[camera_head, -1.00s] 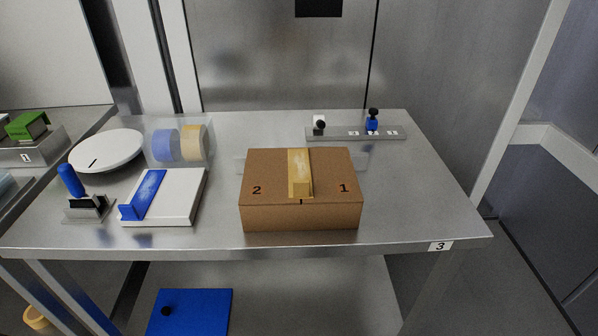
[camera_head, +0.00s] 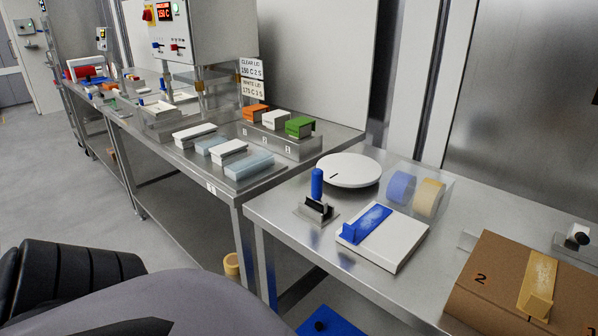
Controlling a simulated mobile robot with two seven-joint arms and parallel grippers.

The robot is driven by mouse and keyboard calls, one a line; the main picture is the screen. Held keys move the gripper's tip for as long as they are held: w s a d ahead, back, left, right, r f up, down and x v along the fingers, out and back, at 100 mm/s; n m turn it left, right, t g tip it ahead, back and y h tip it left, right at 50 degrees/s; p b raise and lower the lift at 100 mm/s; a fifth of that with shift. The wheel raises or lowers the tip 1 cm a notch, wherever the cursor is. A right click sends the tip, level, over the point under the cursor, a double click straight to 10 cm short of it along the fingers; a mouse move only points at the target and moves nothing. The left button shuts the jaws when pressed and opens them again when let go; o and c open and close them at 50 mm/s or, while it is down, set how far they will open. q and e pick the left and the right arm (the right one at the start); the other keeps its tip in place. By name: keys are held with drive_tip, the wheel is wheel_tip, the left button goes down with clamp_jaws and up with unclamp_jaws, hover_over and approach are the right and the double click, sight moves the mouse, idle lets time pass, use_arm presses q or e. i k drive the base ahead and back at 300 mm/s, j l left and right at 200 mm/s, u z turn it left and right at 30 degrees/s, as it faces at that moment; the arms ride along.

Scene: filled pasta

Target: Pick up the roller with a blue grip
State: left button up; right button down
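An upright blue grip (camera_head: 317,183) rises from a dark head (camera_head: 318,210) seated in a small grey metal holder (camera_head: 303,217) on the near metal table. It looks like a hand tool; I cannot tell whether its dark head is a roller. It stands left of a white board with a blue bar and in front of a white round plate. Neither of my grippers is in view, and nothing touches the blue-gripped tool. Dark and grey parts of mine fill the lower left corner.
Near the tool are the round plate (camera_head: 348,171), the white board (camera_head: 398,240), tape rolls (camera_head: 428,198) and a cardboard box (camera_head: 490,280). A second bench (camera_head: 190,160) runs left with lidded trays and a machine (camera_head: 172,50).

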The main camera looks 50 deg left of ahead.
sight(314, 201)
drive_tip(key=u, duration=1.55)
drive_tip(key=j+u, duration=0.35)
drive_tip(key=i+j+u, duration=0.15)
drive_tip(key=j+u, duration=0.15)
